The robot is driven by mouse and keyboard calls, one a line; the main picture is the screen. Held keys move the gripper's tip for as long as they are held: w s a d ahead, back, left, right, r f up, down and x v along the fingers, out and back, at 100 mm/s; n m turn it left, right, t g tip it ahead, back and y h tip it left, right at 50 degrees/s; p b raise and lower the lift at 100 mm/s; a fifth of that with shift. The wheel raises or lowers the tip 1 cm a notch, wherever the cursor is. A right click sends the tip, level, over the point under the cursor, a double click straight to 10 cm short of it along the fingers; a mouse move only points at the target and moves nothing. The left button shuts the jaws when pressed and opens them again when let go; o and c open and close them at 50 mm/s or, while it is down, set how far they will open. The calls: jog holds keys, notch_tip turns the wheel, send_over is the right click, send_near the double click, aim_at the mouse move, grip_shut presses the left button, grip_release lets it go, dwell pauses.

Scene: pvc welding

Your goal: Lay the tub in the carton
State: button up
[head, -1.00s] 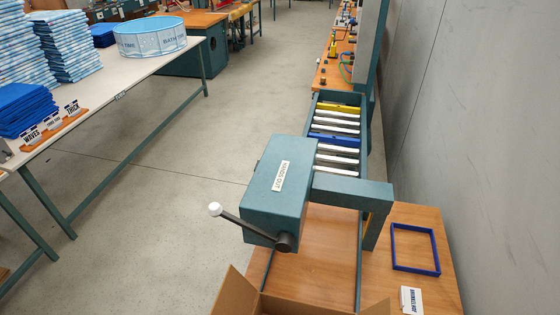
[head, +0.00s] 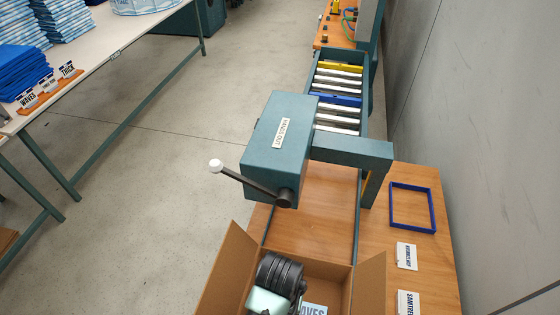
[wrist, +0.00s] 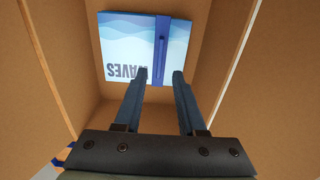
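A flat light-blue and white pack printed WAVES, which I take to be the tub, lies flat on the floor of the brown carton (head: 230,270). The pack (wrist: 125,45) has a dark blue upright strip (wrist: 160,48) across it. In the head view only a corner of the pack (head: 314,309) shows beside my arm. My gripper (wrist: 158,76) is inside the carton, above the pack's near edge. Its fingers are apart, with the strip's near end in the gap between them and clear space on both sides. In the head view the fingertips are hidden.
The carton's flaps (head: 369,284) stand open at both sides. Behind it are a teal machine (head: 275,150) with a lever (head: 245,180) and a roller conveyor (head: 338,100). A blue frame (head: 433,210) and label cards (head: 406,256) lie on the wooden table at right.

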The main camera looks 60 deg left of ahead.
jog(key=shift+r, duration=2.4)
